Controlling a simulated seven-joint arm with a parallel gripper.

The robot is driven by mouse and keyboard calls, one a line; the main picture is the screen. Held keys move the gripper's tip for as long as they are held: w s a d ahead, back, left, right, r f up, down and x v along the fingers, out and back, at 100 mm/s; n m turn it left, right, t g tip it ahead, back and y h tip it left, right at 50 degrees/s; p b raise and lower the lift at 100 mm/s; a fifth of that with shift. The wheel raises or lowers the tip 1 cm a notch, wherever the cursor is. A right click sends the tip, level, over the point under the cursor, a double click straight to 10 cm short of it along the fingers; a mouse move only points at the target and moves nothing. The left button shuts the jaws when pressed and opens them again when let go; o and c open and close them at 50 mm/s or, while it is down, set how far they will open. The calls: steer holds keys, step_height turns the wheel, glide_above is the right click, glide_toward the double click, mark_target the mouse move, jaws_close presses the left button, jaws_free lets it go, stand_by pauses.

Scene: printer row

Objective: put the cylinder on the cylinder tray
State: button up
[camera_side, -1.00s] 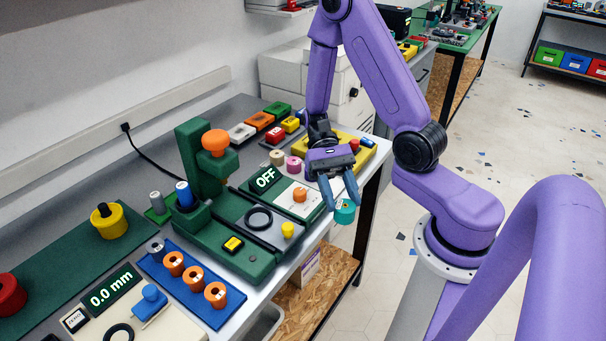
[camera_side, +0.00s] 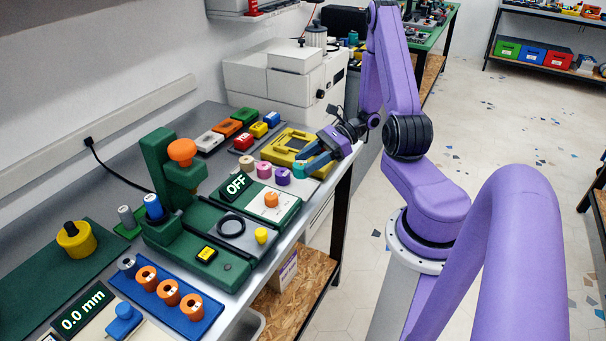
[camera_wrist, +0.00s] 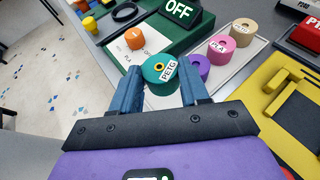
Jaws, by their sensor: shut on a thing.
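A teal cylinder (camera_wrist: 160,75) labelled PETG, with a hole in its top, sits between the fingers of my gripper (camera_wrist: 168,92) in the wrist view. My gripper is shut on it; it also shows in the side view (camera_side: 299,172). The pale cylinder tray (camera_wrist: 226,74) holds a tan cylinder (camera_wrist: 244,29), a pink cylinder (camera_wrist: 221,46) and a purple cylinder (camera_wrist: 199,66) in a row. The teal cylinder is at the near end of this row, close beside the purple one. I cannot tell whether it touches the tray.
A yellow fixture (camera_side: 292,143) lies just behind the tray. A red block (camera_wrist: 304,34) stands beyond it. The table's front edge is close.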

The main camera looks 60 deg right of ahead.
steer(key=shift+f, duration=2.3)
steer(key=o, duration=1)
steer(key=shift+f, duration=0.1)
